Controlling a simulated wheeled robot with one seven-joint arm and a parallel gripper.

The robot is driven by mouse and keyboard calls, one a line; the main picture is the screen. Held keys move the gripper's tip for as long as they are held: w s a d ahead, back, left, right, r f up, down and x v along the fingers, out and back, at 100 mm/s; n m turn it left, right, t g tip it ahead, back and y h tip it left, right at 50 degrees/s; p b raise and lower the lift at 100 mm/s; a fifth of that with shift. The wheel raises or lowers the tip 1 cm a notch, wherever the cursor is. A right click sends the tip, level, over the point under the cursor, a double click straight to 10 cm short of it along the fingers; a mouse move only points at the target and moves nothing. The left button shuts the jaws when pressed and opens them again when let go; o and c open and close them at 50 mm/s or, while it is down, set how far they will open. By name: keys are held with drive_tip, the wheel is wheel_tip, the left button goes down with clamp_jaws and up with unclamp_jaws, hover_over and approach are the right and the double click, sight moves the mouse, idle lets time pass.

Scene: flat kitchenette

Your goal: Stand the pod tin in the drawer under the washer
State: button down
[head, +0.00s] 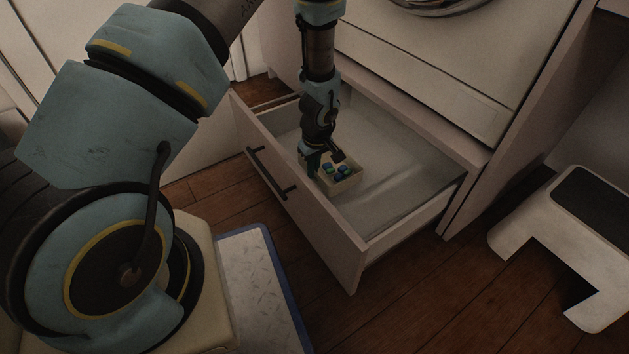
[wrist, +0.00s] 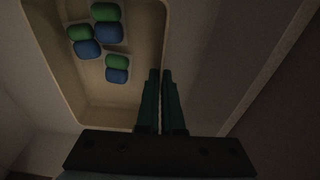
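The pod tin (head: 346,188) is a small cream, open-topped box with several green and blue pods inside. In the head view it is inside the open drawer (head: 400,238), near its front panel. It looks upright; I cannot tell whether its base touches the drawer floor. My gripper (head: 316,170) points down at the tin's left side. In the wrist view the tin (wrist: 100,116) fills the upper left, and my gripper's fingers (wrist: 160,74) are close together at its side wall, with the rim running between the tips. Part of that wall is hidden by the fingers.
The washer (head: 430,60) is above the drawer. The drawer floor right of the tin is clear. A white step stool (head: 575,235) with a dark top stands on the wooden floor at right. A blue-edged mat (head: 254,270) lies in front of the drawer.

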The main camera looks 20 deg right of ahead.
drive_tip(key=shift+f+b, duration=0.7)
drive_tip(key=shift+f, duration=0.85)
drive_tip(key=shift+f, duration=0.15)
drive_tip(key=c, duration=1.1)
unclamp_jaws()
drive_tip(key=shift+o, duration=0.2)
